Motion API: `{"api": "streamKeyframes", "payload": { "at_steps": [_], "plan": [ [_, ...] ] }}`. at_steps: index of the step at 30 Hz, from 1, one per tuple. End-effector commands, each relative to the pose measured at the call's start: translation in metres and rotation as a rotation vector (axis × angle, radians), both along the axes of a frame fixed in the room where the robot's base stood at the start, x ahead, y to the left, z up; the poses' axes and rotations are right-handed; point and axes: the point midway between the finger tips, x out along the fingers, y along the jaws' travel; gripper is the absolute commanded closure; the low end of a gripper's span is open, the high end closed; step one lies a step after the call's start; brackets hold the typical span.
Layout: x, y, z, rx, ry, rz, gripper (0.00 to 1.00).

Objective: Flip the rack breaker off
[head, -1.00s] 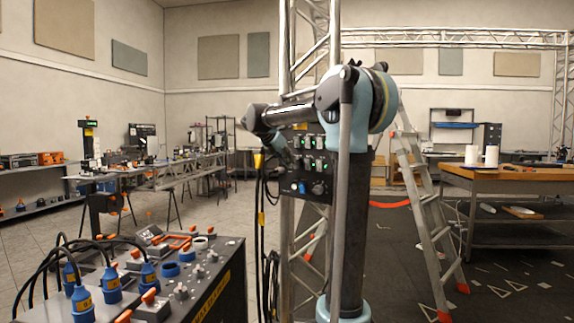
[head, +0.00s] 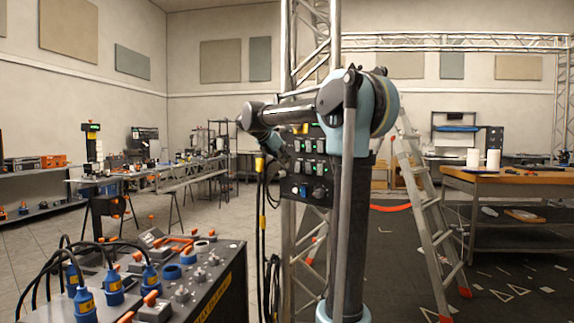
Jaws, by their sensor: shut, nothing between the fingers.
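The rack panel (head: 308,192) is a dark upright box fixed to the truss post. It carries rows of small breaker switches (head: 309,163), several with green lights, and a blue knob at the bottom. Which switch is the rack breaker, and how each lever stands, is too small to tell. My gripper (head: 284,157) is small and dark, pointing down and right at the panel's left edge. It is shut and empty. I cannot tell whether it touches the panel. My arm hides the panel's top and right side.
A dark console (head: 222,290) with blue-plugged cables and orange-capped connectors stands at the lower left. Black cables (head: 262,215) hang left of the panel. A stepladder (head: 425,205) stands to the right, before a wooden-topped workbench (head: 510,178). Open floor lies between the console and the left benches.

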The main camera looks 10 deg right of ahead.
Motion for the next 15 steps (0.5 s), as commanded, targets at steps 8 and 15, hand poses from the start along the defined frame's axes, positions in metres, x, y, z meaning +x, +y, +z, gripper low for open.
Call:
{"api": "streamKeyframes", "payload": {
  "at_steps": [8, 15],
  "plan": [
    [-0.021, 0.028, 0.037, 0.001, 0.001, -0.001, 1.0],
    [-0.036, 0.047, 0.067, 0.001, 0.0, -0.003, 1.0]
  ]
}}
